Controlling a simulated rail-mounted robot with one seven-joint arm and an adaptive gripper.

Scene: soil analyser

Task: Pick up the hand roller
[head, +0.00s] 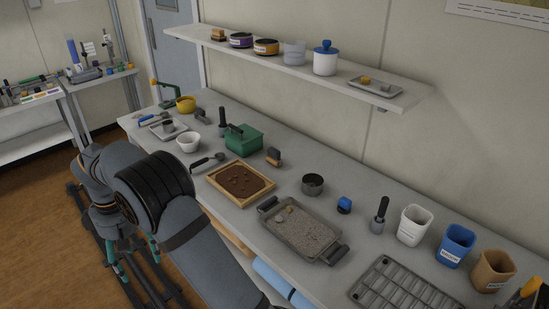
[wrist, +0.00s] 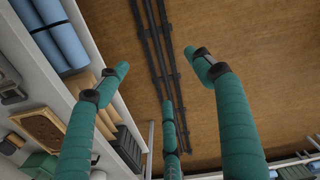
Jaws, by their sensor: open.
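I cannot tell for certain which thing is the hand roller. One candidate is a dark-handled tool with a grey, rounded end (head: 378,222), standing on the right half of the bench. Another is a small tool with a dark handle and pale end (head: 207,162) lying left of the soil tray. My gripper (wrist: 158,72) has teal fingers spread wide with nothing between them. In the head view its teal fingers (head: 135,257) hang over the floor in front of the bench, apart from everything on it. No roller shows clearly in the wrist view.
The bench (head: 335,180) holds a wooden soil tray (head: 217,194), a grey gravel pan (head: 265,208), a green box (head: 244,140) and several cups, including a blue one (head: 455,246). A wall shelf (head: 215,45) overhangs the back. Blue rolls (wrist: 60,35) lie on a shelf beside my gripper.

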